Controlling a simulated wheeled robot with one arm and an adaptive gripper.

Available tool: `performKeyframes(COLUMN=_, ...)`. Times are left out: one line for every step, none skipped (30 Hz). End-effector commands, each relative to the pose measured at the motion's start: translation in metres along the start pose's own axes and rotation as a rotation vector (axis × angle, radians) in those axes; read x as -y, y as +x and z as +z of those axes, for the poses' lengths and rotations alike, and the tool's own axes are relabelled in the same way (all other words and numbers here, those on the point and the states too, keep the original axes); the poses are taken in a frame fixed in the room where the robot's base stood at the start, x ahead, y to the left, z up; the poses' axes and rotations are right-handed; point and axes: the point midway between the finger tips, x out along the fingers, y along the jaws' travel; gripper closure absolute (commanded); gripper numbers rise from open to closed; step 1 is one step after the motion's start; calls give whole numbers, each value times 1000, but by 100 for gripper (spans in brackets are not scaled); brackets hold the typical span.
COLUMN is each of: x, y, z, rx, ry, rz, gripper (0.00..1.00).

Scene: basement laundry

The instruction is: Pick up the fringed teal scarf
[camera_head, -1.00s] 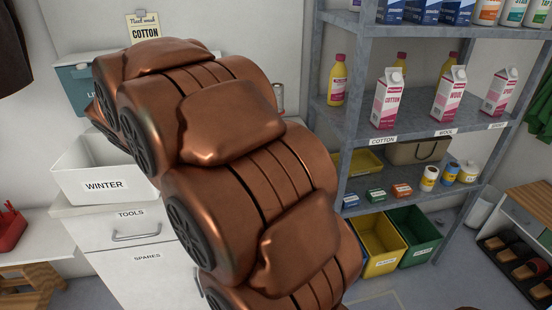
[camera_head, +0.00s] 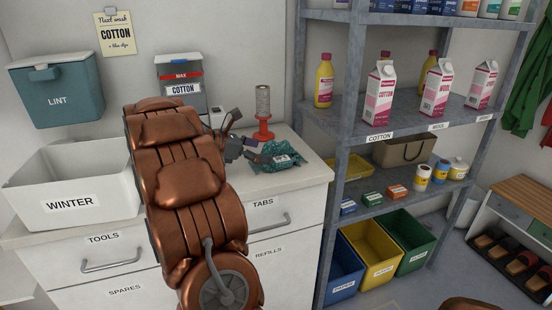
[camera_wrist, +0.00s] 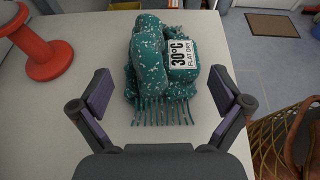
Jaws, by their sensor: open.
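The fringed teal scarf (camera_wrist: 146,72) lies bunched on the white counter, speckled with white. A white tag reading "30°C FLAT DRY" (camera_wrist: 182,54) is on its right side, and its fringe points toward my gripper in the wrist view. In the head view the scarf (camera_head: 278,158) sits on the right part of the counter. My gripper (camera_wrist: 159,92) is open, with its fingers spread to either side of the scarf's fringe end; nothing is between the pads but that end in the picture. In the head view my gripper (camera_head: 247,150) is just left of the scarf, partly hidden by my arm.
A red spindle stand (camera_wrist: 35,42) with a spool stands close behind the scarf. A white WINTER bin (camera_head: 75,205) and a COTTON container (camera_head: 180,80) are on the counter to the left. A metal shelf (camera_head: 345,130) rises just right of the counter. A wicker basket (camera_wrist: 290,145) shows low right.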

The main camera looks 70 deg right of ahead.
Motion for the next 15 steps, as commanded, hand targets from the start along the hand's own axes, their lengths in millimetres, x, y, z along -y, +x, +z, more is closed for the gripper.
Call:
performKeyframes(x=1, y=6, z=0, rx=0, ry=0, rz=-2, gripper=0)
performKeyframes(x=1, y=9, z=0, rx=0, ry=0, rz=-2, gripper=0)
performKeyframes(x=1, y=12, z=0, rx=-1, ry=0, rz=-2, gripper=0)
performKeyframes(x=1, y=15, z=0, rx=-2, ry=0, rz=-2, gripper=0)
performKeyframes(x=1, y=17, z=0, rx=-2, ry=1, rz=-2, gripper=0)
performKeyframes(x=0, y=20, z=0, rx=-2, ry=1, rz=-1, gripper=0)
performKeyframes(x=0, y=23, z=0, rx=-2, ry=1, rz=0, gripper=0)
performKeyframes(x=0, y=26, z=1, rx=-2, ry=1, rz=0, gripper=0)
performKeyframes(x=0, y=31, z=1, rx=-3, ry=2, rz=0, gripper=0)
performKeyframes(x=0, y=36, z=1, rx=-3, ry=2, rz=-1, gripper=0)
performKeyframes(x=0, y=40, z=2, rx=-3, ry=2, rz=-1, gripper=0)
performKeyframes(x=0, y=47, z=2, rx=-3, ry=3, rz=-2, gripper=0)
performKeyframes(x=0, y=51, z=2, rx=-4, ry=3, rz=-2, gripper=0)
performKeyframes(x=0, y=55, z=2, rx=-3, ry=3, rz=-2, gripper=0)
performKeyframes(x=0, y=59, z=2, rx=-3, ry=3, rz=-2, gripper=0)
